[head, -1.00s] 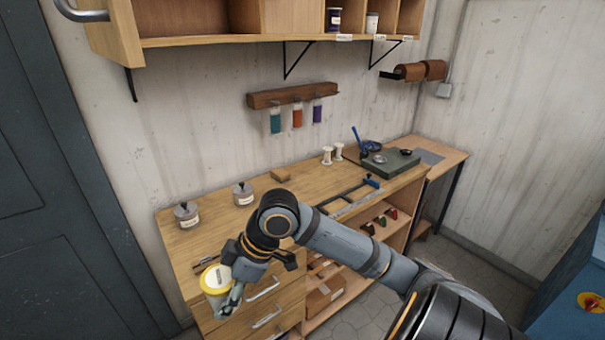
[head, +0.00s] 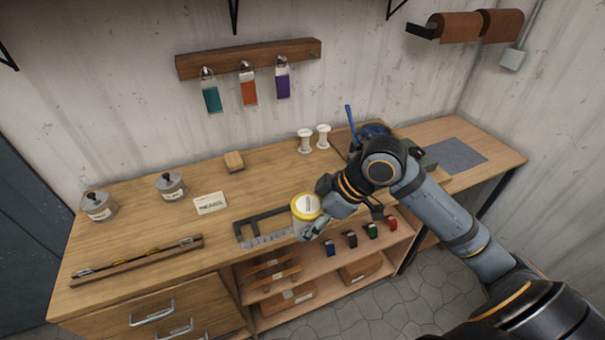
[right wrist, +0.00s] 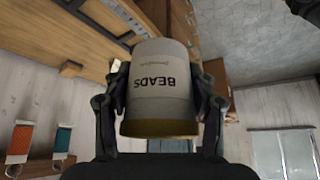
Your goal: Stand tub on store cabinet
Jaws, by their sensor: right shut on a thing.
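The tub (head: 303,218) has a grey-white body and a yellow lid. My right gripper (head: 314,222) is shut on its side and holds it upright near the front edge of the workbench, over or just in front of a dark frame tool. In the right wrist view the tub (right wrist: 162,80) shows a "BEADS" label between the two fingers (right wrist: 163,95) and appears upside down with the picture. I cannot tell its exact height above the bench. No store cabinet can be clearly made out now. My left gripper is out of view.
The workbench (head: 130,215) carries two lidded jars (head: 98,206), a card (head: 210,203), a wooden block (head: 234,161) and white spools (head: 305,140). Coloured strips hang from a wall rack (head: 250,58). Open shelves (head: 330,282) lie below the bench top. Wall brackets (head: 234,15) show at the top.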

